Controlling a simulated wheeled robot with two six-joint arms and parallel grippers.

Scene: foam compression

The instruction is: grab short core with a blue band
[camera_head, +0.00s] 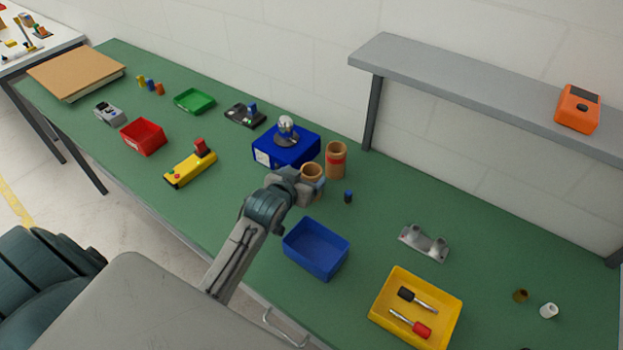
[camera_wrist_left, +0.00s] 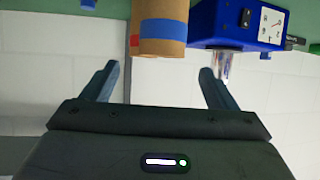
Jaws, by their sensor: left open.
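The short brown core with a blue band (camera_wrist_left: 162,32) shows at the top of the left wrist view, in line with the space between my left fingers (camera_wrist_left: 160,80). In the head view its open top (camera_head: 312,170) shows just beyond my left gripper (camera_head: 306,187), which hides part of it. The left gripper is open and empty, with the fingers spread wider than the core. A taller core with a red band (camera_head: 336,160) stands just behind and to the right. My right gripper is not in view.
A blue box with a silver device (camera_head: 285,147) stands close behind the short core; it shows in the wrist view (camera_wrist_left: 240,22). A small dark-blue item (camera_head: 348,196) is to the right. A blue tray (camera_head: 316,248) and yellow tray (camera_head: 375,312) are nearer.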

